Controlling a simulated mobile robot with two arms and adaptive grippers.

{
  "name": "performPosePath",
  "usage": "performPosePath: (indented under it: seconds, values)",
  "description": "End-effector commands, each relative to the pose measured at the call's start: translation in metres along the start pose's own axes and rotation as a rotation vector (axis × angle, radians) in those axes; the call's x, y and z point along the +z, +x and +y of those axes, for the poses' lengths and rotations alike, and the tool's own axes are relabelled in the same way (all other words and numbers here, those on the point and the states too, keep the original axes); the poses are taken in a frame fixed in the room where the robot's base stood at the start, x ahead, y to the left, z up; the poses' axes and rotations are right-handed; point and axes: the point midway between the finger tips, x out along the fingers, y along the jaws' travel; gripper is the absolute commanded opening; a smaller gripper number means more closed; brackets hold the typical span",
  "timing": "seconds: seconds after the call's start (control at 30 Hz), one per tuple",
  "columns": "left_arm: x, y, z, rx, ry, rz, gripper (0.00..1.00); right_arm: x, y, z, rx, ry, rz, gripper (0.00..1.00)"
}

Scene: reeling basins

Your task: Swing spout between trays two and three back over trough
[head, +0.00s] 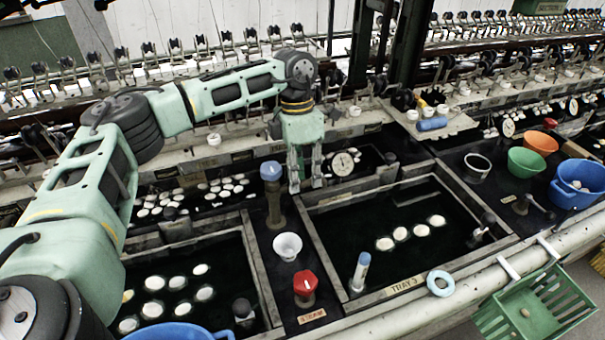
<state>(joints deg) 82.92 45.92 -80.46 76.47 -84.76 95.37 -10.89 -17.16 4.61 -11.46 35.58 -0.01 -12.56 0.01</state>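Between the left tray and Tray 3 (318,240) stands a brass-brown post with a blue cap (272,190), which looks like the spout's column. I cannot tell which way its spout arm points. My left gripper (306,183) points down just right of the post, near the back left corner of Tray 3. Its two fingers are apart with a gap between them, and nothing shows in it. The left tray (258,270) holds several white cocoons. Tray 3 has several cocoons in dark water. A dark trough (165,186) with cocoons lies behind the trays. My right gripper is out of view.
On the divider are a white cup (287,246) and a red valve knob (305,283). A blue-capped bottle (360,270) and a pale blue ring (440,283) are near the front. Bowls (526,163) and a green basket (535,305) are right.

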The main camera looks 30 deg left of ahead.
Motion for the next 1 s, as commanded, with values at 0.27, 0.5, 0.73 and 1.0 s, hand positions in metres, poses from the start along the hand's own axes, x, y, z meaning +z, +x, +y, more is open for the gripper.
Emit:
performPosePath:
  seconds: [0.27, 0.5, 0.73, 1.0]
  values:
    - [0.0, -0.0006, 0.0002, 0.001, 0.0, 0.0, 0.0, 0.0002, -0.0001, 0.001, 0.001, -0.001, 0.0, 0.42]
    - [0.0001, -0.001, 0.0004, 0.001, 0.0, -0.001, 0.0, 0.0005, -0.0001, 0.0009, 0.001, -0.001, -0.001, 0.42]
    - [0.0, -0.0015, 0.0014, 0.002, -0.01, -0.003, 0.0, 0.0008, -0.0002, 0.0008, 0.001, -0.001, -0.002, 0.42]
    - [-0.0004, -0.0034, 0.0088, 0.002, -0.111, -0.025, 0.0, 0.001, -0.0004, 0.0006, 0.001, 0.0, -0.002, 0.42]
